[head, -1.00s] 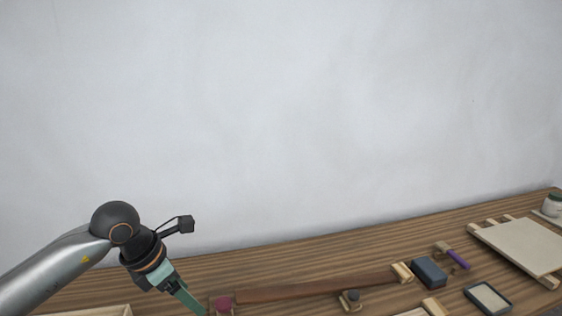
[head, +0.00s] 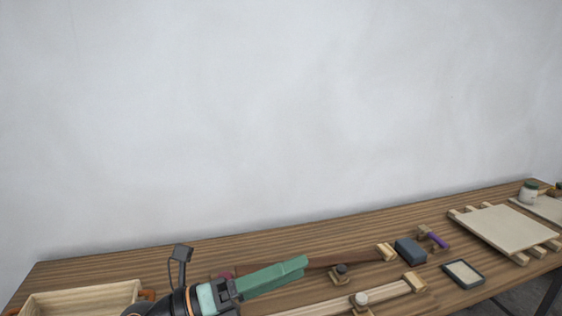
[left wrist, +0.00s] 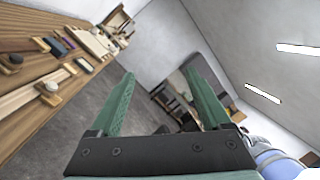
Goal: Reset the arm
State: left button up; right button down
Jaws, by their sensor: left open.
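My left gripper (head: 290,270) has green fingers and reaches in from the bottom left of the head view, pointing right above the workbench (head: 330,228). In the left wrist view its two fingers (left wrist: 160,90) stand well apart with nothing between them. They point out over the grey floor and the far room, with the bench at the left of that view. My right gripper is not in view.
The bench holds a long brown strip (head: 345,259), a pale strip (head: 385,294), a dark blue block (head: 410,251), a purple-handled tool (head: 437,239), a framed pad (head: 463,273) and a pale board (head: 505,228). A wooden box (head: 82,296) stands at the left.

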pick_arm(q)
jog(key=w+a+n+t+y, duration=0.4)
jog(key=a+n+t+y, duration=0.4)
jog(key=n+t, duration=0.75)
jog(key=s+a+f+n+g+y, duration=0.2)
jog(key=a+f+n+g+y, duration=0.5)
jog(key=a+f+n+y, duration=0.8)
jog(key=s+d+f+n+g+h, duration=0.1)
jog(key=s+f+n+g+h, duration=0.15)
jog(key=s+f+g, duration=0.55)
jog(key=s+f+n+g+h, duration=0.2)
jog(key=s+f+n+g, duration=0.15)
jog(key=s+f, duration=0.85)
jog(key=w+d+f+t+h, duration=0.1)
jog(key=d+f+t, duration=0.3)
jog(key=f, duration=0.4)
jog(key=shift+w+d+f+n+t, duration=0.25)
jog(key=shift+w+n+t, duration=0.1)
jog(key=shift+w+t, duration=0.55)
